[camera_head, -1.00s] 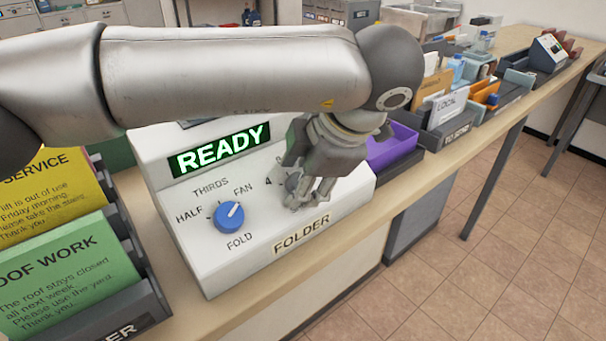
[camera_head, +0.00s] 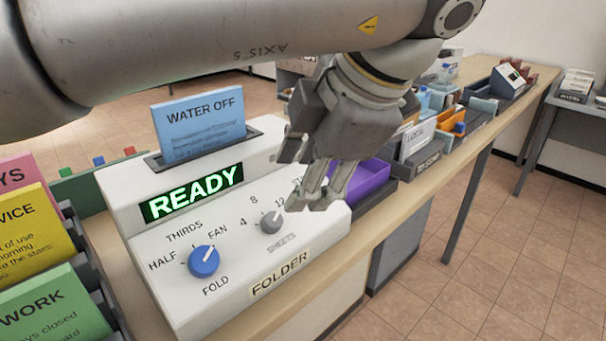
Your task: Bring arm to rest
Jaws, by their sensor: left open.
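My left arm comes in from the left across the top of the view. My left gripper (camera_head: 318,196) is open and empty, in front of the right part of the white folder machine (camera_head: 215,285). Its fingertips appear right of the small grey sheets knob (camera_head: 270,220) and apart from it. The blue fold knob (camera_head: 204,261) points up and right, near FAN. The green display (camera_head: 191,194) reads READY. A blue WATER OFF sheet (camera_head: 198,125) stands in the slot on top of the machine. My right gripper is not in view.
A purple tray (camera_head: 365,183) sits right of the machine, partly behind the gripper. Pink, yellow and green notices (camera_head: 50,305) stand in a rack at left. Sorting trays (camera_head: 430,150) line the counter at back right. Open tiled floor (camera_head: 480,250) lies at right.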

